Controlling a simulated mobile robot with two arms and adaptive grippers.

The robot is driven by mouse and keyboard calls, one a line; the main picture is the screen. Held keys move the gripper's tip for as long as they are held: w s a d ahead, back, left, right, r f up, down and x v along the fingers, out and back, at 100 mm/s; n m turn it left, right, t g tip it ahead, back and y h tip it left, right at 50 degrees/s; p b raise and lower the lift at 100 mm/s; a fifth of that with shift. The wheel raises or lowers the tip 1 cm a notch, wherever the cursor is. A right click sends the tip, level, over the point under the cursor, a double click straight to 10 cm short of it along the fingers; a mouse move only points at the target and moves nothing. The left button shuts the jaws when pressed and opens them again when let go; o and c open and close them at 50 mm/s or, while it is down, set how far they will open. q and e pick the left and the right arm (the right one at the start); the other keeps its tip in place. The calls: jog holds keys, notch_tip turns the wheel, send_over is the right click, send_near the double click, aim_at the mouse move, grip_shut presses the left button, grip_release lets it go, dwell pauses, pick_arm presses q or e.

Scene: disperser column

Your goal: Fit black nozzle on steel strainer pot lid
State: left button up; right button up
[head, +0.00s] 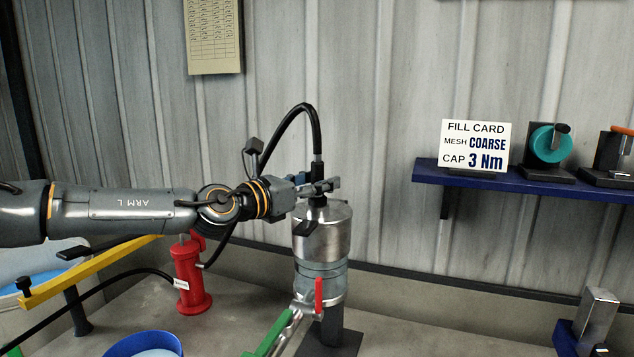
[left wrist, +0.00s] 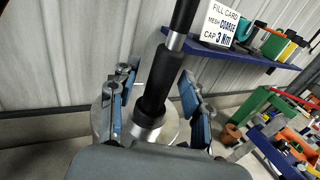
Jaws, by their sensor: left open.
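The steel strainer pot (head: 322,240) stands upright on a black column, its round lid (head: 335,212) on top. The black nozzle (head: 318,170) hangs on a curved black hose and stands about upright over the lid's middle. In the left wrist view the nozzle (left wrist: 160,80) meets a steel collar (left wrist: 147,129) on the lid; whether it is fully seated I cannot tell. My left gripper (head: 320,187) is at the nozzle just above the lid. Its blue-padded fingers (left wrist: 158,100) are open, one on each side of the nozzle, with gaps showing. My right gripper is not in view.
A red lever (head: 319,296) and a green-handled part (head: 272,334) sit below the pot. A red cylinder (head: 188,275) stands left, under my arm. A blue shelf (head: 530,183) with a fill card (head: 475,145) is at right. Bench right of the pot is mostly clear.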

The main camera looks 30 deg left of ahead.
pick_arm(q)
jog(key=v, duration=1.2)
dwell(0.6)
dwell(0.5)
